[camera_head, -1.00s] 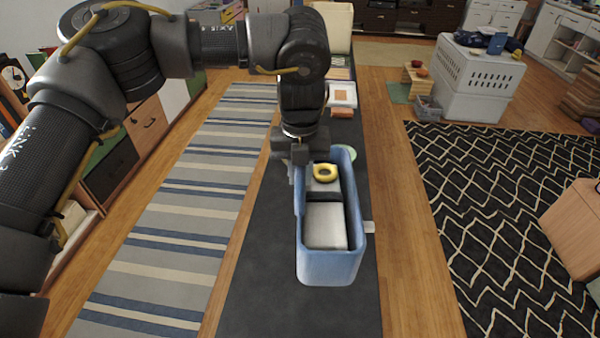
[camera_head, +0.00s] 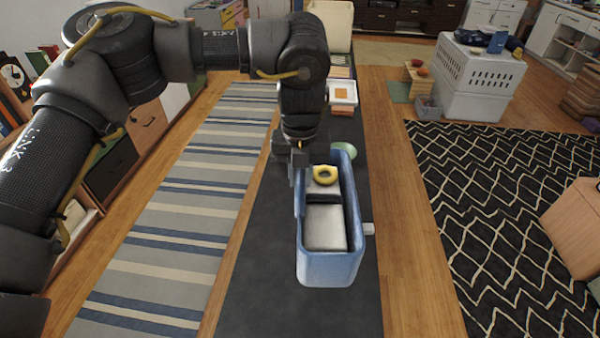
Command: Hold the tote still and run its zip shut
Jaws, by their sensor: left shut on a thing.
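The blue tote (camera_head: 328,268) stands upright on the dark grey surface in the middle of the view, its top open. No zip can be made out. My right gripper is not in view.
A green round item (camera_head: 343,150) lies behind the tote, and a white tray (camera_head: 342,92) stands farther back. The dark surface in front of the tote is clear.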

